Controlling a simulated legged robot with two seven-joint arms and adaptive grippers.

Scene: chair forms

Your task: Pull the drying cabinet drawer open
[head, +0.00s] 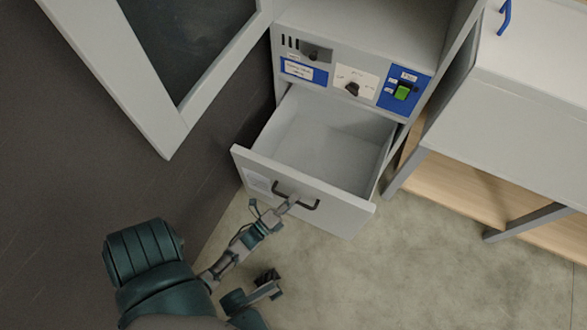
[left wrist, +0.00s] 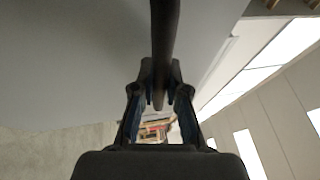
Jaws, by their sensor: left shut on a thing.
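The drying cabinet drawer (head: 325,140) stands pulled out from the grey cabinet, with its empty inside showing in the head view. A dark bar handle (head: 312,206) is fixed on its front. My left gripper (head: 284,207) is at the handle, shut on it. In the left wrist view the fingers (left wrist: 160,95) close around the dark handle bar (left wrist: 164,40), which runs up the middle of the picture. The fingertips' far side is partly hidden by the bar.
A control panel with a green switch (head: 402,91) and a knob sits above the drawer. An open cabinet door (head: 150,115) with a dark pane hangs at the left. A white unit with a wooden shelf (head: 480,185) stands at the right. The floor (head: 400,270) in front is clear.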

